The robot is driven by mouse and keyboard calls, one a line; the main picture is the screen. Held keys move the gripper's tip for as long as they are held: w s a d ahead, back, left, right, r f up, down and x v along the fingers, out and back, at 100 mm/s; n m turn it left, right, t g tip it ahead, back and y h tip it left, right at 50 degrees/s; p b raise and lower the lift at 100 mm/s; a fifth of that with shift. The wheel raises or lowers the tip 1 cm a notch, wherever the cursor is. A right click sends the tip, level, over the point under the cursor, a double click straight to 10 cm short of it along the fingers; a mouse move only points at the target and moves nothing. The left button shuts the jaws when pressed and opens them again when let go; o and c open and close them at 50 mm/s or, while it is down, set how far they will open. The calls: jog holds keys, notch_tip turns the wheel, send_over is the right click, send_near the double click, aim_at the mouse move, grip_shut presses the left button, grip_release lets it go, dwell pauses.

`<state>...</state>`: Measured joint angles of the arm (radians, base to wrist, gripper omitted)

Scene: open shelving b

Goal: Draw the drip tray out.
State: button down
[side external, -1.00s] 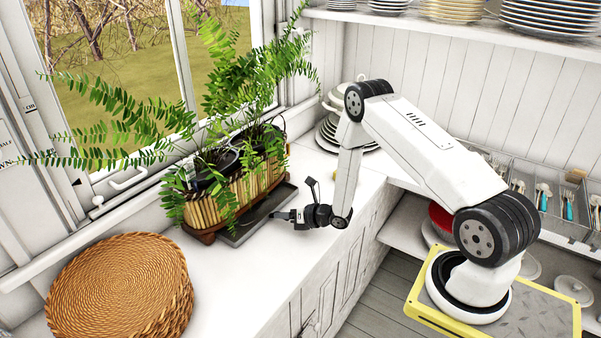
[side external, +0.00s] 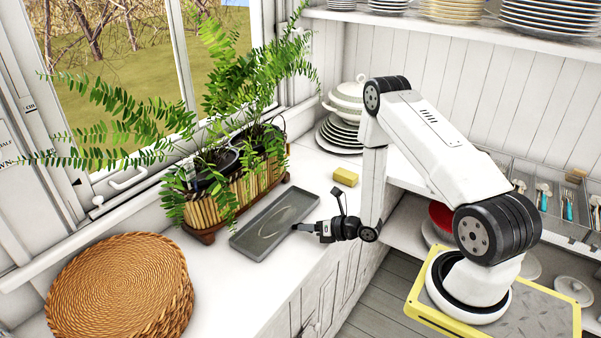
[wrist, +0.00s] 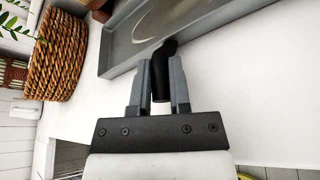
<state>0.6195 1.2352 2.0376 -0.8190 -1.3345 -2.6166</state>
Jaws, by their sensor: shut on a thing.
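The drip tray (side external: 252,240) is a long, shallow grey tray lying on the white counter. It is in front of the planter box (side external: 245,192), with its inside showing and a pale wet-looking patch on its floor. My gripper (side external: 297,228) is at the tray's near long side. In the wrist view the gripper (wrist: 160,72) is shut on a black handle (wrist: 163,55) that sticks out from the wall of the tray (wrist: 125,62). The planter box is slatted, holds dark pots with ferns, and stands on a brown wooden base by the window.
Stacked woven mats (side external: 120,288) lie at the front left. A yellow sponge (side external: 345,177) lies on the counter right of the tray, with a white tureen (side external: 347,97) and stacked plates behind it. The counter between mats and tray is clear.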

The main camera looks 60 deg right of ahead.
jog(key=shift+s, duration=1.25)
jog(key=shift+c, duration=2.4)
grip_release()
jog(key=shift+s, duration=0.1)
jog(key=v, duration=0.7)
jog(key=shift+s, duration=0.35)
jog(key=shift+w+d+r, duration=0.1)
jog(key=shift+r, duration=0.05)
